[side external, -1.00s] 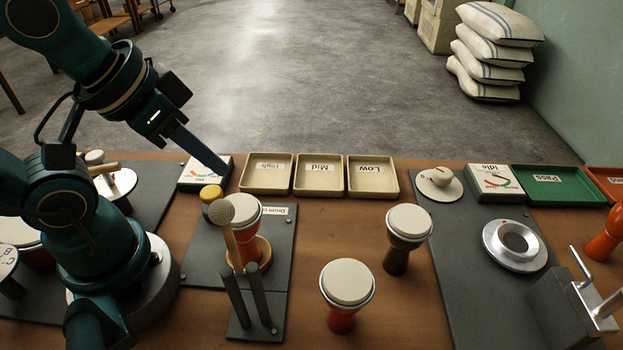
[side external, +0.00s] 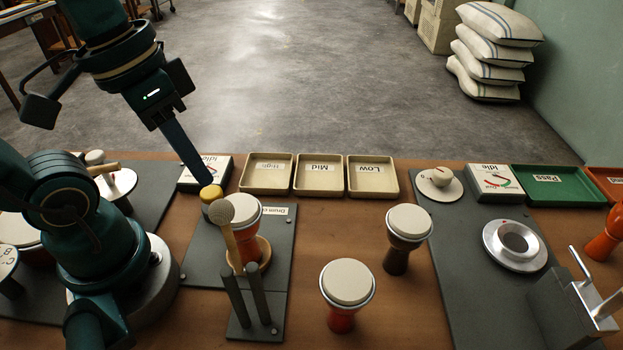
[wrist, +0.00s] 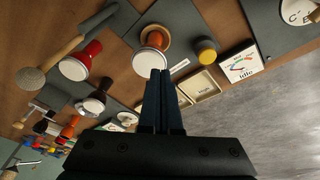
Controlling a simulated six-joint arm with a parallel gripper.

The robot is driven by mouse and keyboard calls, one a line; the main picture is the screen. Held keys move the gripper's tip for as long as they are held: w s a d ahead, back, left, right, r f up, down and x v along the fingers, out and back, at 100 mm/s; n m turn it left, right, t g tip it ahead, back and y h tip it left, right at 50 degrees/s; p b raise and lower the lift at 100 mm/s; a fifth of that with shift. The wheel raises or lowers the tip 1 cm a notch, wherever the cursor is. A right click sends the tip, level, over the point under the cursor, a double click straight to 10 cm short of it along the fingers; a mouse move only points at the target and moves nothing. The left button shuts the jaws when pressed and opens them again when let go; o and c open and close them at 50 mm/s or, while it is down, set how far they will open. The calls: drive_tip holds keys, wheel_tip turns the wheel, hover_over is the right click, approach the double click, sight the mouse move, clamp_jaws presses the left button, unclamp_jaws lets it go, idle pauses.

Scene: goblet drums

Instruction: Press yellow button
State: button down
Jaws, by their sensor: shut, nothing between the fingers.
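The yellow button (side external: 211,193) sits on a short dark base at the back left corner of a dark grey board. My gripper (side external: 209,183) is shut and empty, with its long fingers slanting down to the right. In the side view its tips appear just above and behind the button. In the wrist view the shut fingertips (wrist: 160,73) lie left of the yellow button (wrist: 207,53), with a gap between them in the picture. I cannot tell the height of the tips over the button, and I see no clear contact.
An orange drum (side external: 245,215) on a wooden ring and an upright mallet (side external: 222,212) stand close to the button. Behind are a gauge box (side external: 212,165) and beige trays (side external: 266,174). Two loose drums (side external: 408,228) (side external: 346,284) stand to the right.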

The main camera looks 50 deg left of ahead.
drive_tip(key=n+g+h, duration=0.1)
drive_tip(key=g, duration=0.1)
drive_tip(key=n+g+h, duration=0.2)
drive_tip(key=n+h, duration=0.5)
hover_over(210, 187)
drive_tip(key=shift+f, duration=0.15)
drive_tip(key=shift+f, duration=4.4)
drive_tip(key=shift+f, duration=0.1)
drive_tip(key=shift+f, duration=0.35)
